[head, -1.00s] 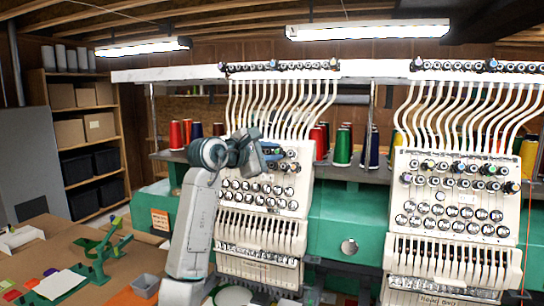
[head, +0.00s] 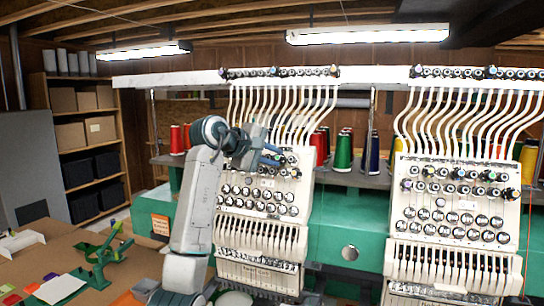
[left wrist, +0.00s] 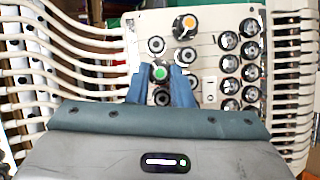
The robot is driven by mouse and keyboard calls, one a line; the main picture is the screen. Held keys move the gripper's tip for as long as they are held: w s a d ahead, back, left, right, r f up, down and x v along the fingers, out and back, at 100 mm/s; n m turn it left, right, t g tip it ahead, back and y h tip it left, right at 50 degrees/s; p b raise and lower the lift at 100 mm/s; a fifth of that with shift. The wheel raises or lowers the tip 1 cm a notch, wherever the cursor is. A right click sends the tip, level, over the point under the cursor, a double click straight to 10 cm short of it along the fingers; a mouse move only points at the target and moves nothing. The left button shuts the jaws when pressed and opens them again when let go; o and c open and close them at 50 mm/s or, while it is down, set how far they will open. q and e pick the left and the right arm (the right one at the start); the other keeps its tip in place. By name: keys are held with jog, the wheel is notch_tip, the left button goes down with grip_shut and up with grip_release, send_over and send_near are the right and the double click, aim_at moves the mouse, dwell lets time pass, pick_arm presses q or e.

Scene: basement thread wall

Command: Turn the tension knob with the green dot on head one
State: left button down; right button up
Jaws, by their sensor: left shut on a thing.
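The knob with the green dot (left wrist: 160,72) shows in the left wrist view between the blue fingers of my left gripper (left wrist: 162,85). The fingers are shut on it from both sides, and its green centre faces the camera. In the head view my left gripper (head: 276,154) reaches the upper knob rows of the left machine head (head: 262,210). There the gripper hides the held knob and some knobs around it. My right gripper is not in view.
A knob with an orange dot (left wrist: 185,24) and several dark knobs sit close around the held one. White thread tubes (head: 285,108) run above the panel. A second head (head: 455,215) stands to the right. Thread cones (head: 343,150) stand behind.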

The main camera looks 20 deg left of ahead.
pick_arm(q)
jog(key=shift+f, duration=0.1)
dwell(0.3)
jog(key=c, duration=1.3)
grip_release()
jog(key=b+v, duration=0.5)
jog(key=v, duration=0.6)
jog(key=shift+w+d, duration=0.1)
